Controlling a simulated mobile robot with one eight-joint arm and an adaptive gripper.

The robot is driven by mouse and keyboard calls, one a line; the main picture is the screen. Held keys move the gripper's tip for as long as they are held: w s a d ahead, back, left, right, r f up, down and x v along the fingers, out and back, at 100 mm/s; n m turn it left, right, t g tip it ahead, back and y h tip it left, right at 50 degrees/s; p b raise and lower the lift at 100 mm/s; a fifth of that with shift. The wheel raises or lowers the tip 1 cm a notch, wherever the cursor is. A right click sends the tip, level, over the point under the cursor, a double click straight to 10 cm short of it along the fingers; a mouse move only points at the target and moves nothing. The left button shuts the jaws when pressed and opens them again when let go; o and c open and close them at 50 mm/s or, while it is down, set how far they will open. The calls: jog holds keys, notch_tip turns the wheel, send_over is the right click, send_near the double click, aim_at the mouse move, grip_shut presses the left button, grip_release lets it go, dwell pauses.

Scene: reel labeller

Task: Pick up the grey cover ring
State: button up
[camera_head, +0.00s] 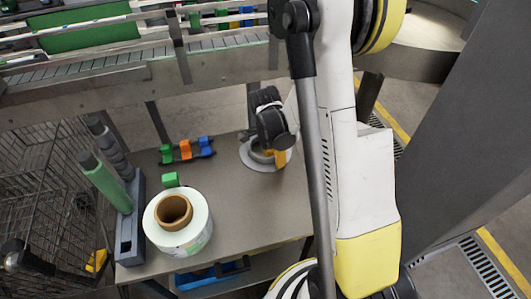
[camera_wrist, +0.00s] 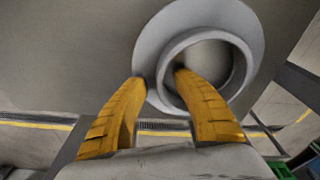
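The grey cover ring (camera_head: 247,156) lies flat on the grey table at its right part, partly hidden by my gripper (camera_head: 278,157). In the wrist view the cover ring (camera_wrist: 152,45) shows a wide flat flange and a raised round collar around an opening. My gripper (camera_wrist: 161,78) is above the ring with its two yellow fingers astride the near left part of the collar wall. The left fingertip is outside the collar over the flange, and the right fingertip is inside the opening. The fingers look apart, with narrow gaps to the wall; contact is hard to judge.
On the table (camera_head: 235,205) stand a white label roll (camera_head: 158,218), a grey holder (camera_head: 130,240) with a green roller (camera_head: 105,183), and a rack with coloured clips (camera_head: 186,150). A conveyor (camera_head: 120,82) runs behind. A wire cage (camera_head: 45,200) is at left.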

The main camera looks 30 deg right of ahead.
jog(key=shift+r, duration=0.15)
jog(key=shift+c, duration=0.5)
grip_shut()
